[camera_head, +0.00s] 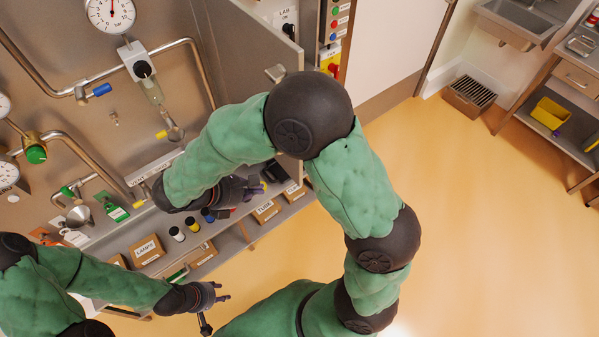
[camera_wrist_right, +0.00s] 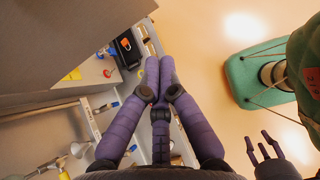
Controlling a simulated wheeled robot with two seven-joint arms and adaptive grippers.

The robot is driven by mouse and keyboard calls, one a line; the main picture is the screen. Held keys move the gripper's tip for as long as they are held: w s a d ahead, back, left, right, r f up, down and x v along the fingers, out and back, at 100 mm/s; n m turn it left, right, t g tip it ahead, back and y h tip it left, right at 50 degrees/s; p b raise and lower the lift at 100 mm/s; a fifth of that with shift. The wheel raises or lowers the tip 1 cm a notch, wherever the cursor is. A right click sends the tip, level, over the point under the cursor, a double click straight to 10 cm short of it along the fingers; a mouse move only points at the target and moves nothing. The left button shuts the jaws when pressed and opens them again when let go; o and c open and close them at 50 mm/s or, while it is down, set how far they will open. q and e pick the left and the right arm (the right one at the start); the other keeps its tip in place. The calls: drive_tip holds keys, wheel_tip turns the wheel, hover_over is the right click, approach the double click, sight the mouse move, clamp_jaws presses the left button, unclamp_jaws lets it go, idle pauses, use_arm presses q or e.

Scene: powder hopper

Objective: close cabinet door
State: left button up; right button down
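A grey metal cabinet door (camera_head: 245,60) stands swung out from the wall in the head view, with a small light handle (camera_head: 275,73) near its edge. A large grey panel (camera_wrist_right: 70,40), seemingly this door, fills the upper left of the right wrist view. My right gripper (camera_head: 256,187) is below the door, partly hidden by my arm. In the right wrist view its purple fingers (camera_wrist_right: 159,68) are together with nothing seen between them, beside the panel's lower edge; contact cannot be told. My left gripper (camera_head: 212,308) is open and empty, low in the head view.
A shelf with labelled boxes (camera_head: 147,250) and small bottles (camera_head: 177,234) lies below the door. Pipes and a gauge (camera_head: 111,12) cover the wall to the left. A control panel (camera_head: 334,25) is right of the door. The orange floor (camera_head: 480,230) on the right is clear.

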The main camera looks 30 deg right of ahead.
approach(298, 182)
drive_tip(key=a+f+x, duration=0.1)
drive_tip(key=x, duration=0.3)
drive_tip(key=shift+s+d+r+b, duration=0.15)
drive_tip(key=shift+d+b, duration=0.2)
drive_tip(key=shift+d, duration=0.6)
drive_tip(key=shift+d, duration=0.1)
